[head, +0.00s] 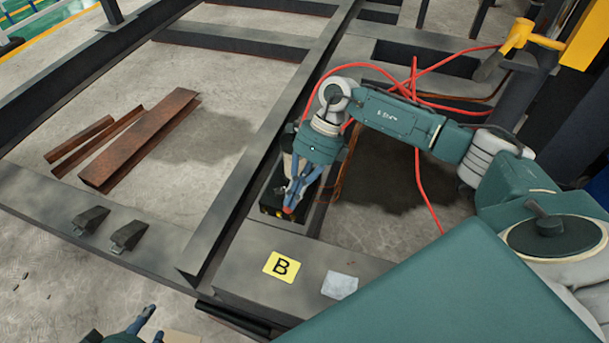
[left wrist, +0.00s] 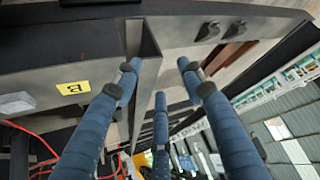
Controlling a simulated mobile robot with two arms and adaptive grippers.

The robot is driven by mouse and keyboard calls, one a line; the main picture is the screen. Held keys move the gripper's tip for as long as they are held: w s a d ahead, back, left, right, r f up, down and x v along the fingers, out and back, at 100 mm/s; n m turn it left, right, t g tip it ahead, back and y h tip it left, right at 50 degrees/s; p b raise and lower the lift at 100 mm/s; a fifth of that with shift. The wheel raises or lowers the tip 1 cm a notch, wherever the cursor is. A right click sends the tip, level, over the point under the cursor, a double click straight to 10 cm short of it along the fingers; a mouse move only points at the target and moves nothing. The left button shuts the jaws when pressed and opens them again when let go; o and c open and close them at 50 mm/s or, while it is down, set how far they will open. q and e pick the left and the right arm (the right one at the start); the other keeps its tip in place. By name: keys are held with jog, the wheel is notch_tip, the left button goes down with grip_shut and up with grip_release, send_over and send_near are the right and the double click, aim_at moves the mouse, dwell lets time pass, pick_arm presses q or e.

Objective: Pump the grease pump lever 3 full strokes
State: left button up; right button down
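The grease pump (head: 270,206) appears as a small dark box with yellow marks, in a gap of the dark steel frame. My right gripper (head: 293,196) points down over it, its blue fingers drawn together. A small red tip (head: 289,210), apparently the end of the pump lever, shows at the fingertips; the fingers and hand hide the rest of the lever. My left gripper (head: 153,324) is at the bottom edge of the head view, away from the pump. Its blue fingers are spread and empty in the left wrist view (left wrist: 160,85).
Red hoses (head: 418,150) loop beside my right arm. Rusty steel pieces (head: 140,140) lie left; two dark wedges (head: 129,234) sit on the near beam.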

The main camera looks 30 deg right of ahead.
pick_arm(q)
jog(key=shift+w+r, duration=0.1)
jog(key=shift+w, duration=0.1)
pick_arm(e)
jog(key=shift+f, duration=0.1)
jog(key=shift+s+a+f, duration=0.2)
jog(key=shift+f, duration=0.25)
pick_arm(q)
jog(key=shift+w+d+r+t, duration=0.25)
jog(key=shift+w+r+t, duration=0.15)
jog(key=shift+w, duration=0.25)
jog(key=shift+w+d+r+t, duration=0.2)
jog(key=shift+w+r+t, duration=0.1)
jog(key=shift+w+r, duration=0.25)
pick_arm(e)
jog(key=shift+a+f, duration=0.1)
jog(key=shift+f, duration=0.05)
pick_arm(q)
jog(key=shift+f, duration=0.1)
jog(key=shift+w+b, duration=0.1)
jog(key=shift+b, duration=0.2)
pick_arm(e)
jog(key=shift+s+f, duration=0.1)
jog(key=shift+f, duration=0.05)
